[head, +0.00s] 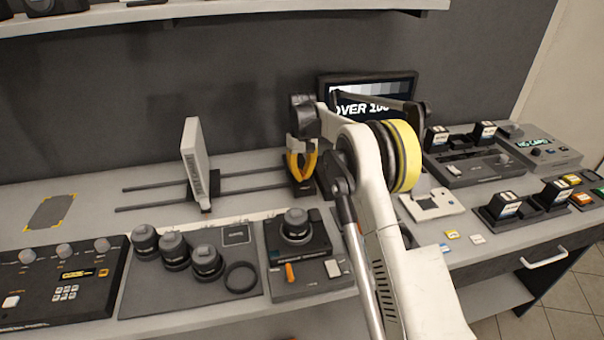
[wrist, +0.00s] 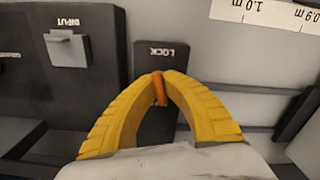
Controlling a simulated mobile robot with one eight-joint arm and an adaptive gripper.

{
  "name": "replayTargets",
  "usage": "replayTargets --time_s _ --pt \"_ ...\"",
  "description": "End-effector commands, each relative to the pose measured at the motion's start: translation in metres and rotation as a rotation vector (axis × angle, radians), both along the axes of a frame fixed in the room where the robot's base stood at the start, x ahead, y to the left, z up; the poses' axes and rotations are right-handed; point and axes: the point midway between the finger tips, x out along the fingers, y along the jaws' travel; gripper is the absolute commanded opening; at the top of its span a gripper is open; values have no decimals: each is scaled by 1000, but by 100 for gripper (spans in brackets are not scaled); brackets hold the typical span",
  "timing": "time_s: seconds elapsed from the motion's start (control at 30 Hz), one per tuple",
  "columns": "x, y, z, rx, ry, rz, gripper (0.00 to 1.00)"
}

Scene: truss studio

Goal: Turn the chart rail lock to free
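The rail lock is a dark plate (wrist: 146,62) marked LOCK with a small orange lever (wrist: 160,92), seen in the wrist view. The lever leans slightly from vertical. My gripper (wrist: 160,76) has its yellow fingers converged on the lever, one on each side, with the orange showing between the tips. The white chart panel (head: 195,150) stands upright on the two dark rails (head: 150,188), left of my gripper.
A monitor (head: 368,88) stands behind my arm. A dark block with an INPUT switch (wrist: 67,48) is left of the lock in the wrist view. A scale strip (wrist: 270,12) lies at upper right. Several lenses (head: 175,250) and a camera unit (head: 297,250) sit in front.

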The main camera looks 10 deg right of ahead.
Motion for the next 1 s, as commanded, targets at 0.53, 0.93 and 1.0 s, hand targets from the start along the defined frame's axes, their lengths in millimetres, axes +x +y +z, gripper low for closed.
replayTargets --time_s 0.53,0.93,1.0 --pt "0 0 2 0 -1 518 0" --pt "0 0 1 -1 -1 896 0" --pt "0 0 1 -1 -1 959 0"
